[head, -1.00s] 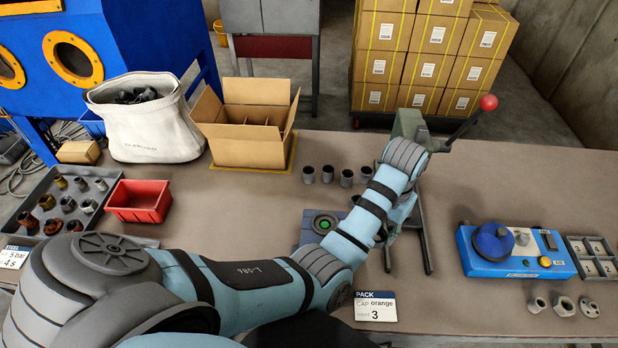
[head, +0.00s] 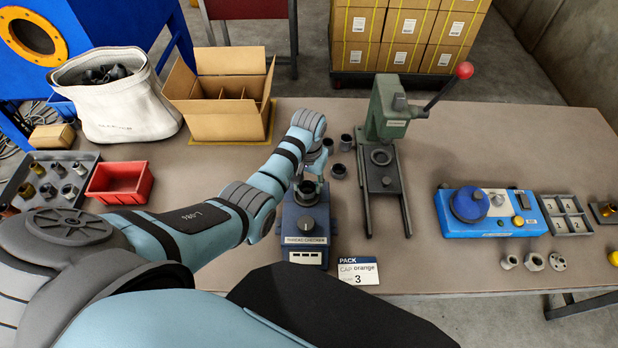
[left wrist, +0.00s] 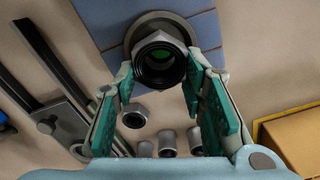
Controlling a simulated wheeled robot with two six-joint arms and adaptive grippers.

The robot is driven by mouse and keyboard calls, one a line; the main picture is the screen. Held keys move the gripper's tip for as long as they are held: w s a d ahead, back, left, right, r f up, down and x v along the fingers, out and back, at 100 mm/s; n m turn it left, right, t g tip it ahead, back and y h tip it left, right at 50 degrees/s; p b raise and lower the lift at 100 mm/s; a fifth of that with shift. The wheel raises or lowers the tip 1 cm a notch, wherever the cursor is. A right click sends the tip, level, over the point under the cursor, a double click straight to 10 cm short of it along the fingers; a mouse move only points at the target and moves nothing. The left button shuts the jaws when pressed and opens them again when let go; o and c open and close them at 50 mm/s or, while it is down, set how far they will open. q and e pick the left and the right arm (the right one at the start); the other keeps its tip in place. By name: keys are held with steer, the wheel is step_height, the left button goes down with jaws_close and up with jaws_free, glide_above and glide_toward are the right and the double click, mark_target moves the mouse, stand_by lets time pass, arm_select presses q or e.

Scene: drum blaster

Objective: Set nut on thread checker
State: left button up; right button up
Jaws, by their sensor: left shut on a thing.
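The thread checker (head: 306,222) is a blue block with a round dark seat on top and a label on its front. My left gripper (head: 311,170) is over its seat. In the left wrist view, the left gripper (left wrist: 162,82) is shut on a grey hex nut (left wrist: 147,48), with one green finger on each side. The nut lines up closely with the checker's round seat (left wrist: 186,25), and green shows through its bore. I cannot tell whether the nut touches the seat. My right gripper is not in view.
A green press (head: 388,115) with a red-knobbed lever stands just right of the checker. Several dark fittings (head: 339,170) stand close behind it. A pack card (head: 357,271) lies in front. A blue device (head: 490,215) and loose metal parts (head: 533,262) are farther right.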

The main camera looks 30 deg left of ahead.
arm_select(q)
steer(key=shift+s, duration=0.2)
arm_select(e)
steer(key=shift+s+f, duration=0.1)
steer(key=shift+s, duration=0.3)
arm_select(q)
steer(key=shift+w+f, duration=0.1)
steer(key=shift+p, duration=0.45)
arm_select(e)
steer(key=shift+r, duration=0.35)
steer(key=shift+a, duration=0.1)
arm_select(q)
steer(key=shift+p, duration=0.3)
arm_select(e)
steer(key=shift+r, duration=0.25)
arm_select(q)
steer(key=shift+f+b, duration=0.5)
steer(key=shift+f, duration=0.05)
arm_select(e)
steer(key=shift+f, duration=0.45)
